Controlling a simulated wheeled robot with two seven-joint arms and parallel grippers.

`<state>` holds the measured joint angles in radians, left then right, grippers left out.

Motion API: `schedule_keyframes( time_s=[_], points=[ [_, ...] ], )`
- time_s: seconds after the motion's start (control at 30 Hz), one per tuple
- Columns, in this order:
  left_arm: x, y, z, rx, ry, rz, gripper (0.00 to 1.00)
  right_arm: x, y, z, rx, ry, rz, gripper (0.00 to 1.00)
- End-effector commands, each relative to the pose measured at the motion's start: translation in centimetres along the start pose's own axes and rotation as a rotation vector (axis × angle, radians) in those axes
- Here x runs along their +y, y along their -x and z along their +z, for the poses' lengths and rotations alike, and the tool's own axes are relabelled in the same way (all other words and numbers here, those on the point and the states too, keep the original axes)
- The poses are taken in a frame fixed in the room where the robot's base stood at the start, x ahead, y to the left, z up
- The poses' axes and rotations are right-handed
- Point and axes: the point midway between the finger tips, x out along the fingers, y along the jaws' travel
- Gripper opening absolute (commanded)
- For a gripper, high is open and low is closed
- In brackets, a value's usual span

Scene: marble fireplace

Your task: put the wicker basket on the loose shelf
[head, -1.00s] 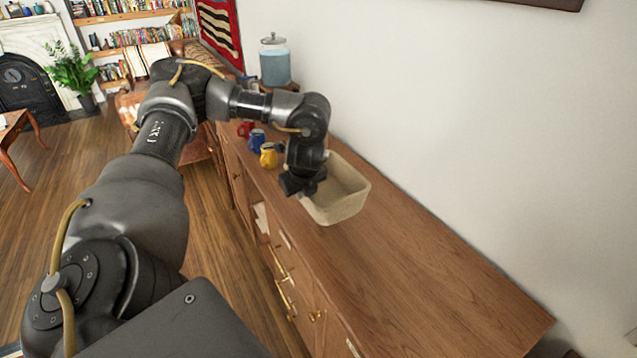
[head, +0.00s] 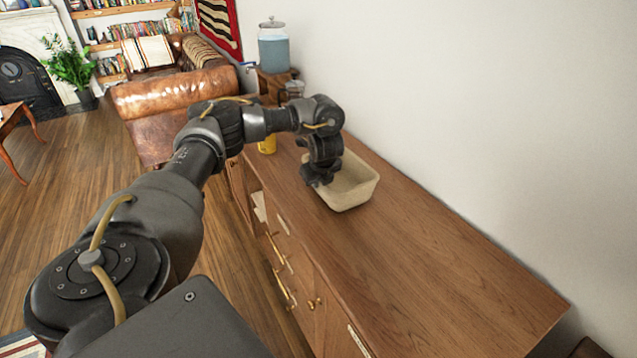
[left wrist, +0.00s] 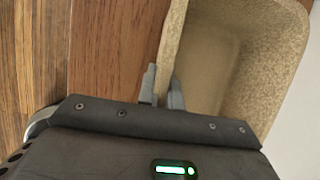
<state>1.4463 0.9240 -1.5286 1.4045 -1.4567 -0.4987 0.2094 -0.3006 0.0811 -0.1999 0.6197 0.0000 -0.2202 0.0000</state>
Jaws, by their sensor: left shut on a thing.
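The wicker basket (head: 352,190) is a beige, open, rectangular tub on or just above the wooden sideboard top; I cannot tell whether it touches. My left gripper (head: 318,178) is at its left side. In the left wrist view, the fingers (left wrist: 162,90) are shut on the wall of the basket (left wrist: 225,60), one finger outside and one inside. The basket looks empty. I cannot pick out a loose shelf with certainty. My right gripper is not in view.
The long wooden sideboard (head: 440,265) has free room on its near half. A white wall runs along the right. A leather sofa (head: 175,95) is beyond.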

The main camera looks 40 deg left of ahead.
Motion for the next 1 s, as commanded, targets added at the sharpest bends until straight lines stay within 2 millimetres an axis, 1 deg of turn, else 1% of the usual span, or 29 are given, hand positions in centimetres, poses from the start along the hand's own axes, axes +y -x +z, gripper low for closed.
schedule_keyframes(
  time_s=[0.03, 0.07, 0.43, 0.47, 0.5, 0.6, 0.63, 0.9, 0.97, 1.0],
  points=[
    [0.1, -0.6, -0.2, 0.0, 0.002, -0.001, 0.0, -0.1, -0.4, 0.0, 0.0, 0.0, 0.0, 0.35],
    [0.0, -0.6, -0.3, 0.0, 0.003, -0.002, 0.0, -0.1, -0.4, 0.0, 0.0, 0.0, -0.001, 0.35],
    [0.1, -0.8, -0.3, -0.001, 0.003, -0.002, 0.0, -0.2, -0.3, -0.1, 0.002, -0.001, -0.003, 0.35],
    [0.1, -0.9, -0.4, 0.0, 0.002, -0.001, 0.08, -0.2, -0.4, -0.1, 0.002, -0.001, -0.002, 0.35],
    [0.1, -0.8, -0.3, 0.0, 0.002, -0.001, 0.14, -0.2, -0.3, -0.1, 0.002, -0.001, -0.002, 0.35],
    [0.1, -0.8, -0.3, -0.001, 0.002, -0.001, 0.27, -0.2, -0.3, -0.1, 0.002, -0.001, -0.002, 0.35],
    [0.1, -0.8, -0.3, -0.001, 0.002, -0.001, 0.29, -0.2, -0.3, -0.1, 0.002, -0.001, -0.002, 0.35],
    [0.1, -0.7, -0.3, -0.001, 0.002, -0.001, 0.29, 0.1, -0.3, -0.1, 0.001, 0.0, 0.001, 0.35],
    [0.0, -0.4, -0.2, -0.001, 0.002, -0.003, 0.29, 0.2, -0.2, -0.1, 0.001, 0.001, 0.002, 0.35],
    [0.0, 0.1, -0.1, -0.002, 0.0, -0.003, 0.29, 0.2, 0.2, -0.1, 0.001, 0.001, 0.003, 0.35]
  ],
)
